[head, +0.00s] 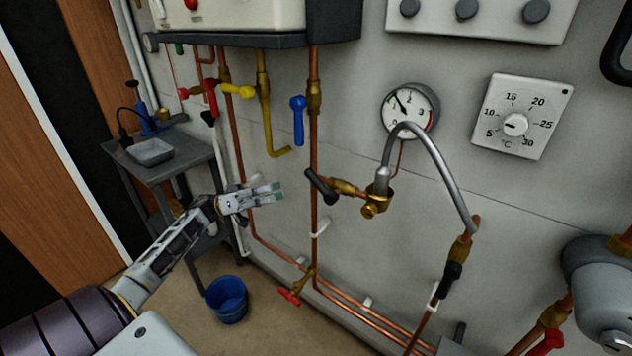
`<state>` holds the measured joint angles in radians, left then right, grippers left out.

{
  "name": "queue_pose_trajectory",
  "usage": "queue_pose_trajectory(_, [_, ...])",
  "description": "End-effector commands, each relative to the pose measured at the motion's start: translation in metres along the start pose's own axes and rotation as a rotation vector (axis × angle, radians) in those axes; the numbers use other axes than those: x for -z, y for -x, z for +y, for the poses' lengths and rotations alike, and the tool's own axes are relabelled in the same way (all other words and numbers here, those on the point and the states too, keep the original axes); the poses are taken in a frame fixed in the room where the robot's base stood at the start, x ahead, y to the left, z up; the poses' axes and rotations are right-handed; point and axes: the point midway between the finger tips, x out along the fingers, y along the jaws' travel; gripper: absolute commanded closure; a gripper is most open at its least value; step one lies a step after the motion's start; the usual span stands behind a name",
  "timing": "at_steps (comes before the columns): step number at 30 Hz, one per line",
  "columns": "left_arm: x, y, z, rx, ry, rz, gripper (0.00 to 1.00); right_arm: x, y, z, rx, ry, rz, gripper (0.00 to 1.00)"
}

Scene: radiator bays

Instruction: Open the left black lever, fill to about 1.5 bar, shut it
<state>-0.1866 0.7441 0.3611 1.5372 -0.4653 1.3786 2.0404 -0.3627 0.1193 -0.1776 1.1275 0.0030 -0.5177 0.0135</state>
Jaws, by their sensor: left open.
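The left black lever (320,187) sits on a brass valve beside the vertical copper pipe. It slants from upper left to lower right, across the line of its short brass pipe. A braided grey filling hose (434,158) arches from that fitting to a lower-right copper pipe, where a second black lever (450,279) lies roughly along the pipe. The round pressure gauge (410,111) has its needle pointing up-left, near 1. My left gripper (280,193) is open and empty, left of the left black lever and apart from it. My right gripper is not in view.
A blue lever (298,120), yellow pipe (264,105) and red lever (211,98) hang below the boiler. A red-handled tap (289,297) is low down. A temperature dial (515,123) is on the wall. A blue bucket (227,300) stands below a grey side table (190,152).

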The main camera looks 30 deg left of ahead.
Motion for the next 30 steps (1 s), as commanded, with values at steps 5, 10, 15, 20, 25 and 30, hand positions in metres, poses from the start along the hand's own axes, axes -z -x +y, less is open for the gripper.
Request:
queue_pose_trajectory(5, [0.001,0.000,0.000,0.001,-0.001,0.002,0.57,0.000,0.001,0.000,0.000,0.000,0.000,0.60])
queue_pose_trajectory(10, [0.001,-0.003,0.000,0.000,-0.001,0.002,0.57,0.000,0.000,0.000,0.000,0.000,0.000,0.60])
queue_pose_trajectory(15, [0.001,-0.013,0.000,-0.001,-0.001,0.003,0.57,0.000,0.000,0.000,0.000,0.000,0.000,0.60])
queue_pose_trajectory(20, [0.002,-0.029,0.001,-0.001,-0.003,0.004,0.57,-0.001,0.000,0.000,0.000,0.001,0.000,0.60])
queue_pose_trajectory(25, [0.001,-0.051,0.000,-0.001,-0.002,0.004,0.57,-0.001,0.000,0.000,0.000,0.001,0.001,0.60])
queue_pose_trajectory(30, [0.002,-0.074,0.000,-0.001,-0.002,0.005,0.57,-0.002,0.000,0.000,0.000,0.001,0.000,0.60])
